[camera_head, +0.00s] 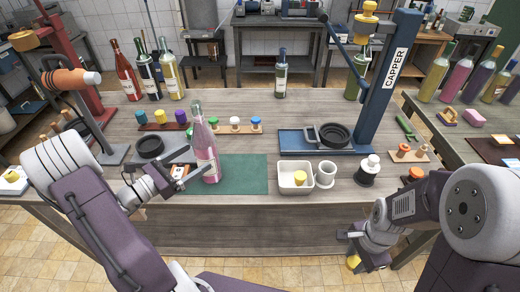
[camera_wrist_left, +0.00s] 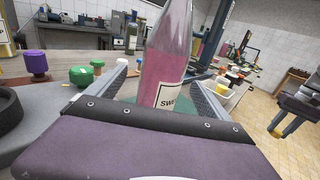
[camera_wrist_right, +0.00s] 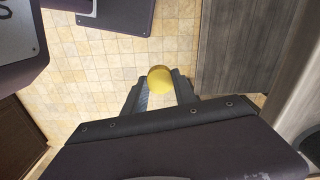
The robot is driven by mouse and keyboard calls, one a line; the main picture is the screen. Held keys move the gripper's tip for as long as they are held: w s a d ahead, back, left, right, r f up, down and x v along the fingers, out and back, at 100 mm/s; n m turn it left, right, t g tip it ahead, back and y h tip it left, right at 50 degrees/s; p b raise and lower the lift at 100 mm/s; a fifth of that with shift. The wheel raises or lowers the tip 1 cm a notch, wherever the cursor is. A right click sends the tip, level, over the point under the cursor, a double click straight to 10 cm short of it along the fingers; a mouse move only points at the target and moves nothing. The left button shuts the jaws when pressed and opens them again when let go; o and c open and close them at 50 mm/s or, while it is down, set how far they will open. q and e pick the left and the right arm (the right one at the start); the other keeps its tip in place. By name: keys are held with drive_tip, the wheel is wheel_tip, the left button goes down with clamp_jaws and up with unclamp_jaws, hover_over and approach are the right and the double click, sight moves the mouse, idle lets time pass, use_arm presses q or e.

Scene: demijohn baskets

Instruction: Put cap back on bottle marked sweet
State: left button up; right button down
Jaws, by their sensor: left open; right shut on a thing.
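The pink bottle (camera_head: 205,150) stands upright on the green mat (camera_head: 245,172); in the left wrist view the bottle (camera_wrist_left: 168,62) has a label partly reading "SWE". Its top in the head view looks greenish, and I cannot tell whether a cap is on it. My left gripper (camera_head: 187,172) is open, with its fingers on either side of the bottle in the left wrist view (camera_wrist_left: 160,92). My right gripper (camera_wrist_right: 160,92) is shut on a yellow cap (camera_wrist_right: 160,77), low in front of the table's front edge at right; the cap also shows in the head view (camera_head: 353,262).
A white tray (camera_head: 283,190) with another yellow cap (camera_head: 300,177) stands right of the mat, beside a white cup (camera_head: 325,175). A black ring (camera_head: 149,146) lies left of the bottle.

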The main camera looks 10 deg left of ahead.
sight(206, 151)
use_arm(q)
drive_tip(key=shift+d, duration=0.1)
drive_tip(key=x, duration=0.5)
drive_tip(key=shift+d+f+p, duration=0.1)
drive_tip(key=shift+d+p, duration=0.05)
drive_tip(key=shift+p, duration=0.15)
use_arm(e)
drive_tip(key=shift+r, duration=0.2)
use_arm(q)
drive_tip(key=c, duration=1.7)
clamp_jaws()
drive_tip(key=shift+r, duration=0.25)
